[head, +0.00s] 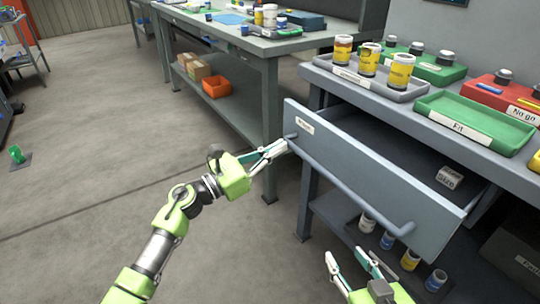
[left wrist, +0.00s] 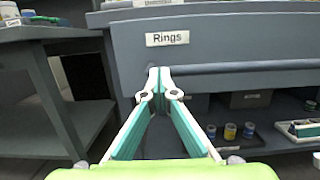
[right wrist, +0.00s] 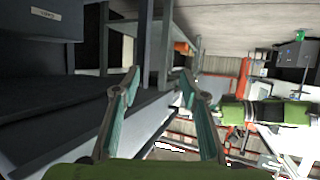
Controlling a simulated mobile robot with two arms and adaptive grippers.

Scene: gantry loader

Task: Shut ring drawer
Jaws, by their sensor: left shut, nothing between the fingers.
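The ring drawer (head: 375,170) is a grey drawer under the right bench, pulled out, with a long bar handle (head: 345,183) across its front. Its label reads "Rings" in the left wrist view (left wrist: 168,38). My left gripper (head: 284,146) is shut and empty, with its tips at the left end of the drawer front by the handle. In the left wrist view the tips (left wrist: 159,72) overlap the handle bar; I cannot tell whether they touch it. My right gripper (head: 352,256) is open and empty, low in front of the drawer; its parted fingers fill the right wrist view (right wrist: 160,82).
The bench top holds a green "Fit" tray (head: 475,122), a red "No go" tray (head: 505,97) and a grey tray with yellow-labelled jars (head: 369,60). Several jars stand on the shelf below the drawer. Another bench (head: 225,105) stands behind left.

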